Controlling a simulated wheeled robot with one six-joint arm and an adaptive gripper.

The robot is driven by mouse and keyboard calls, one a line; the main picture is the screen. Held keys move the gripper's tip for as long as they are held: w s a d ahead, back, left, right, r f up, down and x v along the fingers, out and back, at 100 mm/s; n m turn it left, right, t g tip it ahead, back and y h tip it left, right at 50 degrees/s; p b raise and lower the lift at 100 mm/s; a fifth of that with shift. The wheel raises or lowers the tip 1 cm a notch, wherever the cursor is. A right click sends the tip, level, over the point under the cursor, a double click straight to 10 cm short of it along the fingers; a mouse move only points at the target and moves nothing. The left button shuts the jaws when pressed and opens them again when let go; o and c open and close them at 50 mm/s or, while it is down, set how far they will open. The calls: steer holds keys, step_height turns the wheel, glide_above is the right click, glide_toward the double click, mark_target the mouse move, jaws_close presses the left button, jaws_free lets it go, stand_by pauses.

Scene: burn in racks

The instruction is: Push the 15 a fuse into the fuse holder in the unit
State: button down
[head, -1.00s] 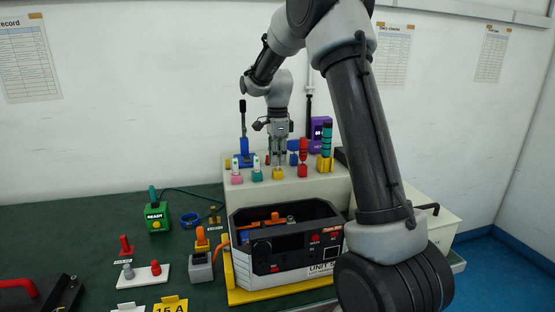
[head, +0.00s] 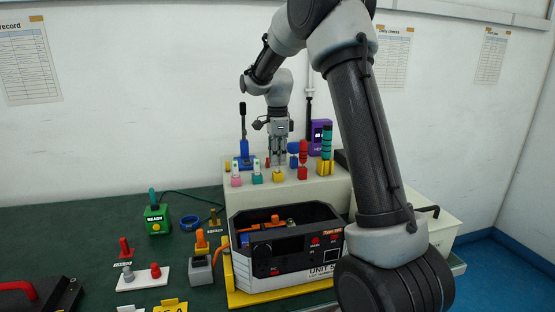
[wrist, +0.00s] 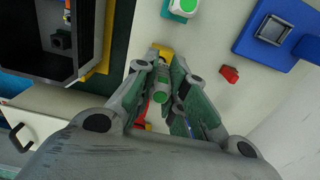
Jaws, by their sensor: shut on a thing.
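My gripper (head: 279,158) is over the pale raised shelf behind the unit. In the wrist view its fingers (wrist: 163,92) close around a small upright fuse with a green top (wrist: 160,98). A yellow block (wrist: 162,51) shows just past the fingers; I cannot tell whether the fuse still touches it. No rating on the fuse is readable. The unit (head: 292,247), an open black box with a white lower front, stands on a yellow base in front of the shelf. Orange parts (head: 276,222) show inside it. The fuse holder cannot be made out clearly.
Green bench top lies left.

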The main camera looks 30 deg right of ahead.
steer(key=shift+r, duration=1.25)
steer(key=shift+d, duration=0.1)
